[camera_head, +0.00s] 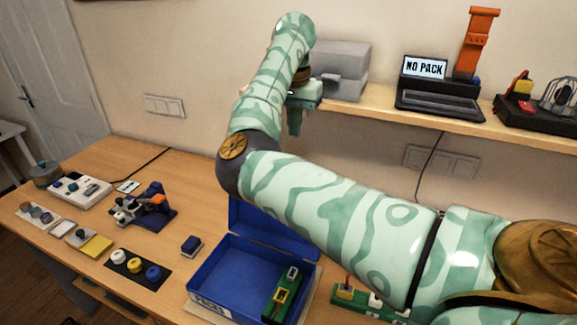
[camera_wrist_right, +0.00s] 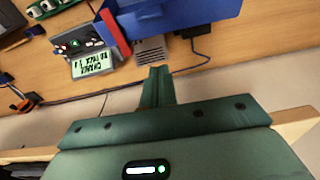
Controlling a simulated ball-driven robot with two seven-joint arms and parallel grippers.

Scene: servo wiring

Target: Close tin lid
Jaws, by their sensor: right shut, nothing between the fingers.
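The blue tin (camera_head: 235,255) stands open on the desk, with a white label on its front. Its blue lid (camera_head: 245,217) stands raised at the back edge; my right arm hides its right part. A green board (camera_head: 282,293) lies inside the tin at the right. My right gripper (camera_head: 295,122) is high beyond the lid, near the wall shelf, shut and empty. In the right wrist view its fingers (camera_wrist_right: 158,86) are together, apart from a blue panel (camera_wrist_right: 185,14), probably the lid. My left gripper is not in view.
The wall shelf (camera_head: 385,103) holds a grey box (camera_head: 341,68), a laptop (camera_head: 440,92) and an orange tool. Small parts and a blue-orange vise (camera_head: 150,205) lie left of the tin. A grey device with a screen (camera_wrist_right: 92,62) and cables show below my right gripper.

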